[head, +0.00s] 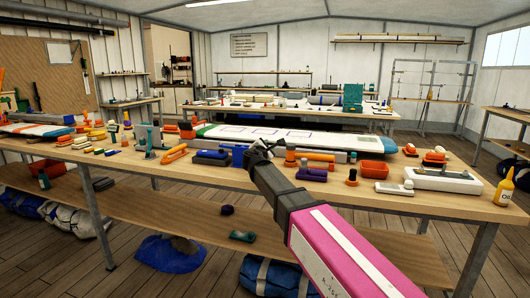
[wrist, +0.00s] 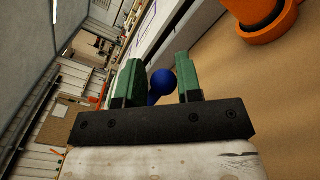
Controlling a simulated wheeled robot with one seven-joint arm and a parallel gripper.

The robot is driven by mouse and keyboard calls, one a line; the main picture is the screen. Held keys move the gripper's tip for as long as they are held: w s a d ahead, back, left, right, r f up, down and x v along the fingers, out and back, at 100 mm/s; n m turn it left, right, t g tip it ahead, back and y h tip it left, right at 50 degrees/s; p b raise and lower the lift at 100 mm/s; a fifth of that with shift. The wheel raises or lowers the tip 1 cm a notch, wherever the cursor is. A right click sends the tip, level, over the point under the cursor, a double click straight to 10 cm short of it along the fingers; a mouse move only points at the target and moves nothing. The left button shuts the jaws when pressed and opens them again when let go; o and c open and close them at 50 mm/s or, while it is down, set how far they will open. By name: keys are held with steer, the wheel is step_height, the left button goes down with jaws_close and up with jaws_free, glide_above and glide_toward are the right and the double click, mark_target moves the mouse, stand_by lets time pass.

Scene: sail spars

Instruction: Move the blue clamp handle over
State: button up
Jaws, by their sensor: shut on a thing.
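The blue clamp handle shows in the wrist view as a round blue knob (wrist: 162,82) on a darker blue stem, between the two green finger pads of my gripper (wrist: 159,72). My gripper is shut on it. In the head view my gripper (head: 262,149) is over the middle of the workbench, beside a blue clamp body (head: 238,154) at the edge of a long white board (head: 285,138). The handle itself is mostly hidden behind the gripper in the head view.
An orange round part (wrist: 262,18) is close by on the right in the wrist view. Orange knobs and dark blocks (head: 312,174) lie right of my gripper. Orange and dark tools lie to the left.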

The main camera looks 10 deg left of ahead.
steer(key=shift+a+r, duration=0.45)
steer(key=shift+r, duration=0.35)
steer(key=shift+s+a+r, duration=0.15)
steer(key=shift+r, duration=0.05)
steer(key=shift+c, duration=0.2)
steer(key=shift+s, duration=0.2)
steer(key=shift+s, duration=0.1)
steer(key=shift+a+r, duration=0.1)
steer(key=shift+r, duration=0.05)
steer(key=shift+a+r, duration=0.35)
steer(key=shift+r, duration=0.35)
steer(key=shift+a+r, duration=0.35)
steer(key=shift+r, duration=0.35)
steer(key=shift+c, duration=0.3)
steer(key=shift+a+r, duration=0.1)
